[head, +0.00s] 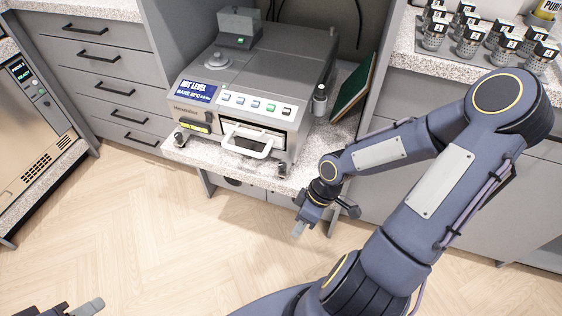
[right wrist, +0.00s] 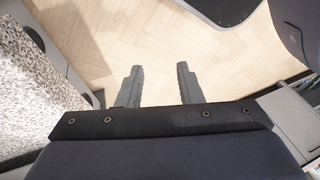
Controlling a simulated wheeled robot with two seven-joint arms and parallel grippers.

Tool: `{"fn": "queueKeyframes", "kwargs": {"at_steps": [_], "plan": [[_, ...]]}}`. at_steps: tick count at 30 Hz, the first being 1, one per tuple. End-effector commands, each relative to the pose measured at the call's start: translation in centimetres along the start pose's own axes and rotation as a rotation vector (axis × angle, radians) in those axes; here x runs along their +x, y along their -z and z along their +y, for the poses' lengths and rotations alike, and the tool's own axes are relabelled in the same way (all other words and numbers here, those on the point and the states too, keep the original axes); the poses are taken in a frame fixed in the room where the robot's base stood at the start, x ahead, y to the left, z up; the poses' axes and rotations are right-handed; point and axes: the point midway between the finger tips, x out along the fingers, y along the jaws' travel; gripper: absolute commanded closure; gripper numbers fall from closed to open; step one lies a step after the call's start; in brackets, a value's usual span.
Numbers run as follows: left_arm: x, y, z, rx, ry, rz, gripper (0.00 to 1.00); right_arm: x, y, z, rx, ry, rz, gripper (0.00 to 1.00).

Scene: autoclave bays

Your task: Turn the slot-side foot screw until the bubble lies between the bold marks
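A grey benchtop machine (head: 262,75) stands on a speckled counter, with a blue sign (head: 196,91) ending in "LEVEL". A dark foot screw (head: 180,139) shows at its front left corner and another foot screw (head: 282,170) at its front right corner. A front opening has a white handle (head: 248,141). I cannot make out the bubble or the bold marks. My right gripper (head: 299,230) is beyond the counter's front edge, apart from the machine; the right wrist view shows its fingers (right wrist: 158,68) spread and empty. My left gripper (head: 88,307) is partly cut off at the bottom left.
A dark green panel (head: 353,88) leans right of the machine. Several labelled containers (head: 472,42) stand on a tray on the right counter. Drawers (head: 100,70) are at left, and a steel appliance (head: 30,105) at far left. The wooden floor (head: 160,235) in front is clear.

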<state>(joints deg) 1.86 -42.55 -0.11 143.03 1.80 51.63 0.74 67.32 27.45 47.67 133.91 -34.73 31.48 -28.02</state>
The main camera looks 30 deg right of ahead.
Motion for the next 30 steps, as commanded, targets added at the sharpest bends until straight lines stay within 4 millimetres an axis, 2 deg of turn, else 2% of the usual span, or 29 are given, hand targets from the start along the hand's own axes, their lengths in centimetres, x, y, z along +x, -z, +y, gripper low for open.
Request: {"fn": "queueKeyframes", "kwargs": {"at_steps": [3, 5, 8, 10, 15, 20, 23, 30], "plan": [[-0.9, 0.5, 0.4, 0.0, 0.0, 0.0, 0.64, 0.8, 2.0, 0.5, -0.066, 0.068, 0.207, 0.67], [-1.2, 0.6, 0.6, 0.0, 0.0, 0.0, 0.64, 0.5, 3.2, 1.3, -0.095, 0.062, 0.33, 0.67], [-1.7, 0.8, 0.8, 0.0, 0.0, 0.0, 0.64, -1.1, 4.9, 3.4, -0.121, 0.004, 0.54, 0.67], [-1.9, 1.0, 0.9, 0.0, 0.0, 0.0, 0.64, -2.9, 5.6, 5.2, -0.127, -0.068, 0.672, 0.67], [-2.3, 1.2, 1.1, 0.0, 0.0, 0.0, 0.64, -6.9, 5.3, 9.0, -0.115, -0.248, 0.879, 0.67], [-2.4, 1.2, 1.1, 0.0, 0.0, 0.0, 0.64, -8.4, 5.0, 10.4, -0.11, -0.324, 0.939, 0.67], [-2.2, 1.1, 1.0, 0.0, 0.0, 0.0, 0.64, -7.9, 5.6, 10.7, -0.113, -0.327, 0.939, 0.67], [-1.8, 0.9, 0.8, 0.0, 0.0, 0.0, 0.64, -5.8, 8.6, 11.4, -0.116, -0.322, 0.934, 0.67]]}}
